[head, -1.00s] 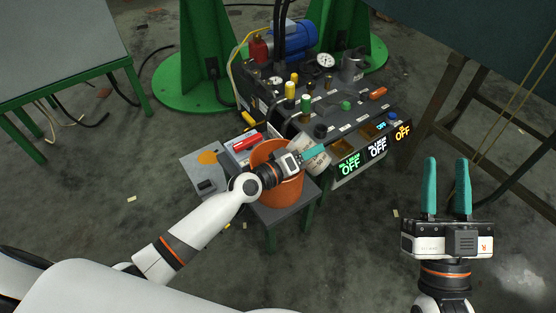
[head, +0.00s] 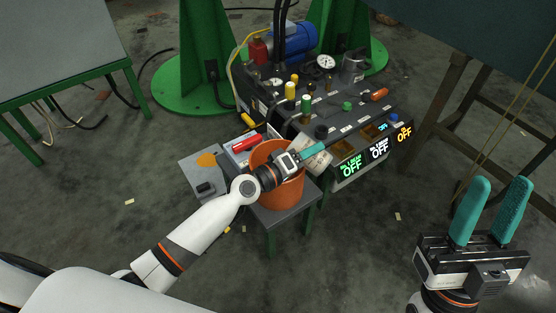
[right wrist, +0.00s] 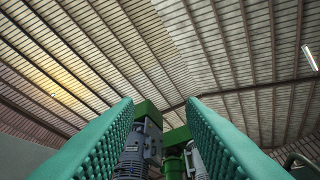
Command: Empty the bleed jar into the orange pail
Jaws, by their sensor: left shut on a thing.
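The orange pail (head: 286,195) stands on a small grey table, partly hidden behind my left gripper and wrist. My left gripper (head: 313,152) reaches across the pail's top to its right side. It is shut on a whitish jar with printed marks (head: 318,164), which I take to be the bleed jar. The jar is at the pail's right rim and looks tilted; its mouth and contents cannot be made out. My right gripper (head: 500,184) is open and empty, fingers up, at the lower right. Its teal fingers also show apart in the right wrist view (right wrist: 158,110).
The dark machine bench (head: 330,110) with gauges, coloured knobs and lit OFF displays stands just behind and right of the jar. Open floor lies between the pail and my right gripper.

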